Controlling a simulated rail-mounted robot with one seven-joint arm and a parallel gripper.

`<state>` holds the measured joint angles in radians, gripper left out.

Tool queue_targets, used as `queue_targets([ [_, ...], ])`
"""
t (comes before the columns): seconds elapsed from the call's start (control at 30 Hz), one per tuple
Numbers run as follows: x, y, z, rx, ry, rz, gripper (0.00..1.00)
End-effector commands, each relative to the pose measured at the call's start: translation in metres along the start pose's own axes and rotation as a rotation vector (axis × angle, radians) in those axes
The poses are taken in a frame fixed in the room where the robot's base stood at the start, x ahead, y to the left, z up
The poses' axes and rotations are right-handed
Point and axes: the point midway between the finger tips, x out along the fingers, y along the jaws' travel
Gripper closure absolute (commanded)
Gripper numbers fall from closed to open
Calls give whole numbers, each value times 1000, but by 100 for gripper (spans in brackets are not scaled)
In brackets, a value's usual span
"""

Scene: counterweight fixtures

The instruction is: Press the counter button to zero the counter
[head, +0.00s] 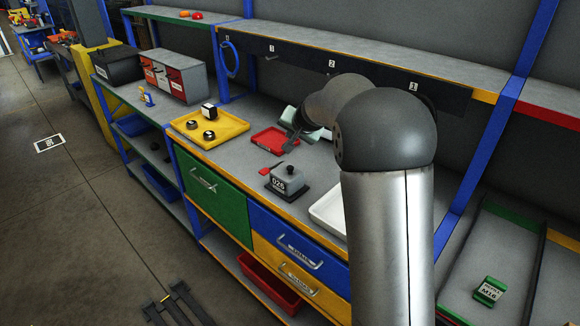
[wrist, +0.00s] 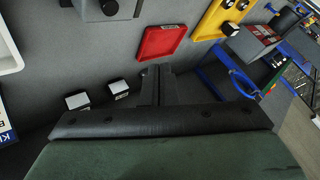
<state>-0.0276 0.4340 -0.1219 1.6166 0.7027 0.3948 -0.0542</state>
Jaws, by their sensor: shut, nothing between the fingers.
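The counter is a grey box (head: 286,181) on a dark base, with a small dark knob-like button (head: 290,168) on top. Its front display appears to read 026. In the wrist view, part of what looks like the counter (wrist: 122,8) is cut off by the top edge. My gripper (head: 290,146) is behind the counter and above the bench, near the red tray. In the wrist view my gripper (wrist: 157,70) is shut and empty, its fingertips apart from the counter.
A red tray (head: 262,139) and a yellow tray (head: 236,127) holding several dark pieces lie left of my gripper. A white tray (head: 325,222) is right of the counter. Two dark, white-topped blocks (wrist: 77,100) (wrist: 118,88) stand near the fingers. A red flat piece (head: 272,169) lies beside the counter.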

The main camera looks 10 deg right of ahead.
Motion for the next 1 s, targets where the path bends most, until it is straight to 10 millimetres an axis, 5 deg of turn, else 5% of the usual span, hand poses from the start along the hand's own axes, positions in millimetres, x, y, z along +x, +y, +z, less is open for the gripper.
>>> queue_targets([
  [1.0, 62, 45, 46, -1, 0, -1, 100],
])
